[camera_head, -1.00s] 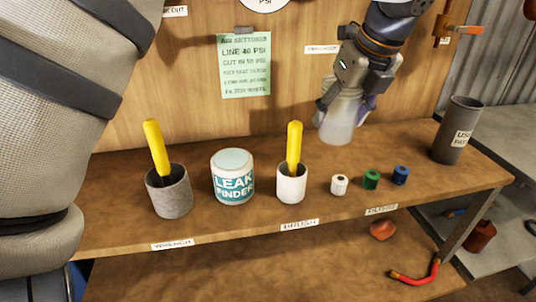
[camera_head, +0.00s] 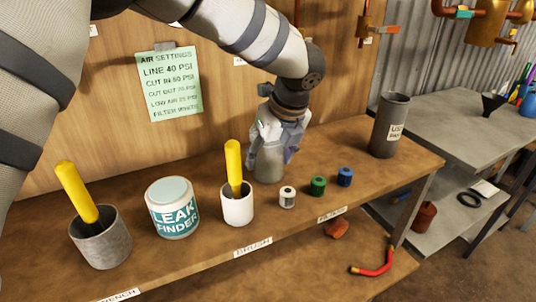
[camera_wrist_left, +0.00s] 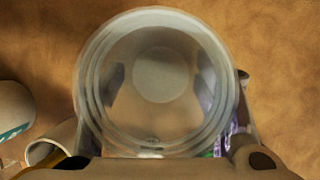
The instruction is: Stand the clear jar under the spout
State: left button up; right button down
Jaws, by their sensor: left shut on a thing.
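The clear jar (camera_head: 267,164) is upright, at the back of the wooden bench behind the white brush cup. My left gripper (camera_head: 273,138) is shut on the jar's upper part, with a finger at either side. I cannot tell whether the jar's base touches the bench. In the left wrist view the round jar (camera_wrist_left: 155,85) is seen from above and looks empty. A copper pipe with an orange-handled valve (camera_head: 380,29) is on the wall to the upper right; its outlet is not clear. My right gripper is not in view.
The white cup (camera_head: 237,210) with a yellow handle, the leak finder tub (camera_head: 172,208) and a grey cup (camera_head: 102,240) stand left of the jar. White (camera_head: 287,198), green (camera_head: 318,187) and blue (camera_head: 345,178) rolls lie in front right. A dark cylinder (camera_head: 389,125) stands at the right end.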

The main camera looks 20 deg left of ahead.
pick_arm(q)
jog(key=o, duration=1.3)
jog(key=shift+c, duration=0.2)
